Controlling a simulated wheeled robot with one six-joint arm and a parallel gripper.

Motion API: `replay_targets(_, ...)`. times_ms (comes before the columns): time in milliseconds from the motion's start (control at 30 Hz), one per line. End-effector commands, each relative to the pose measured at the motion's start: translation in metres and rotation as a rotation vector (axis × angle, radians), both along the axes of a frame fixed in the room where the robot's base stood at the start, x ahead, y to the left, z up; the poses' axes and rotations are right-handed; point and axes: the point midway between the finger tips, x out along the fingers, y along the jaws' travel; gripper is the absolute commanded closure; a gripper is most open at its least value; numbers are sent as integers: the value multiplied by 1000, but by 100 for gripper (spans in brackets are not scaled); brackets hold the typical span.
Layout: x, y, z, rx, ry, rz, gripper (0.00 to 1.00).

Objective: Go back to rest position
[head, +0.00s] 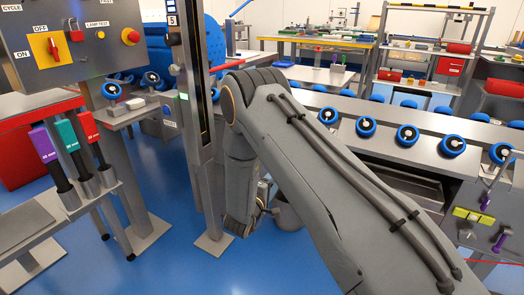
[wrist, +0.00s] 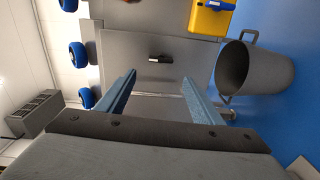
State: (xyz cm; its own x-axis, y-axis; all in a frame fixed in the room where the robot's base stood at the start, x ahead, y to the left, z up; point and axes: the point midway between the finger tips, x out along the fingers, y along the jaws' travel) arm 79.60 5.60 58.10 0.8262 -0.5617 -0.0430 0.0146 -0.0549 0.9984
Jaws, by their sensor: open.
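In the wrist view my gripper (wrist: 159,78) is open, with its two blue fingers spread wide apart and nothing between them. Beyond the fingers is a grey metal surface (wrist: 115,45) with a small dark handle (wrist: 158,58). In the head view my arm reaches forward and bends down beside a dark post; its wrist end hangs low over the blue floor and the fingers cannot be made out there. A grey tub (wrist: 270,70) with handles is to the right of my fingers in the wrist view, apart from them. In the head view it is partly hidden behind my arm.
A grey post (head: 203,170) stands close left of my arm. A control panel (head: 75,40) and a rack with coloured-handled tools (head: 65,145) are at left. A grey bench (head: 385,140) with blue-ringed wheels (head: 408,134) is at right. Blue floor (head: 150,268) is open at front left.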

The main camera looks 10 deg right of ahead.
Motion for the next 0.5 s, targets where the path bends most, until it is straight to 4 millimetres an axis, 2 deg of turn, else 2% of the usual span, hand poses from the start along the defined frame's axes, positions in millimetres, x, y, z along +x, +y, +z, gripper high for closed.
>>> replay_targets(133,17,19,26,205,17,74,40)
replay_targets(267,23,43,49,436,63,146,40)
replay_targets(367,18,62,68,601,113,189,40)
replay_targets(500,-3,86,94,811,205,221,40)
